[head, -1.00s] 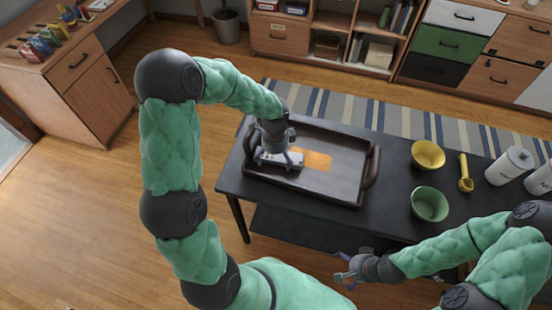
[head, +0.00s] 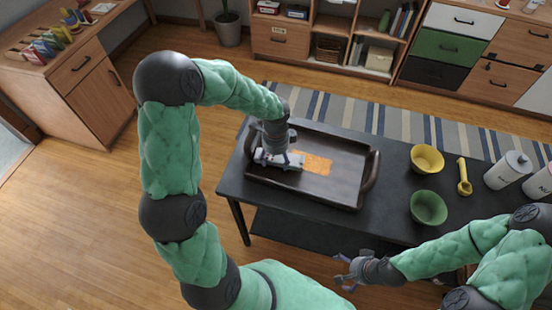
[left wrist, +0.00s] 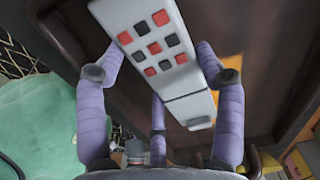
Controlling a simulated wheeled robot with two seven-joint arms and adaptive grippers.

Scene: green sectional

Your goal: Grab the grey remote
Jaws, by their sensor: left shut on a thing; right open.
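The grey remote (left wrist: 150,42) has red and black buttons and fills the top middle of the left wrist view. In the head view the remote (head: 276,163) shows as a pale strip beneath my left gripper (head: 278,158), over the left part of the brown tray (head: 340,194). My left gripper (left wrist: 160,80) is shut on the remote, with its purple fingers on both sides of it. I cannot tell whether the remote touches the tray floor. My right gripper (head: 345,272) is open and empty, in front of the black table.
An orange patch (head: 318,164) lies in the tray beside the remote. On the black table (head: 396,170) to the right stand a yellow bowl (head: 427,158), a green bowl (head: 429,208), a yellow scoop (head: 463,178) and white canisters (head: 507,170). The tray's right side is clear.

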